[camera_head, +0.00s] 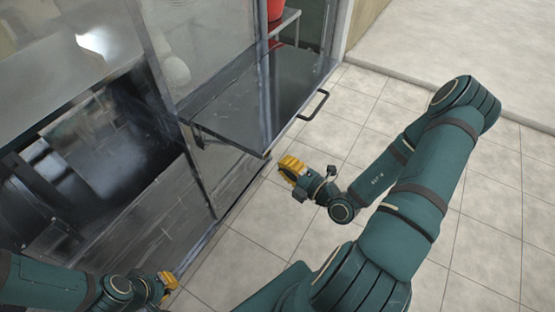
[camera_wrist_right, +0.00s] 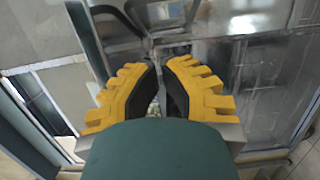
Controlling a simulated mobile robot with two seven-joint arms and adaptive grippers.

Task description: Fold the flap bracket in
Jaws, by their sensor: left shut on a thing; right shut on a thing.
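The grey metal flap (camera_head: 250,95) stands out level from the machine's front, with a black handle (camera_head: 314,105) on its outer edge. A grey flap bracket (camera_wrist_right: 120,32) shows just past the fingertips in the right wrist view; in the head view the flap mostly hides it. My right gripper (camera_head: 286,166), with yellow fingers, is below the flap's front corner. Its fingers (camera_wrist_right: 162,62) are nearly together on the bracket's near end, though the contact is hard to see. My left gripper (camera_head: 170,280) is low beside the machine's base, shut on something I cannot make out.
The steel machine front (camera_head: 150,215) and its dark opening (camera_head: 95,155) fill the left. A red container (camera_head: 275,8) stands behind on a metal stand. The tiled floor (camera_head: 400,260) to the right is clear apart from my right arm.

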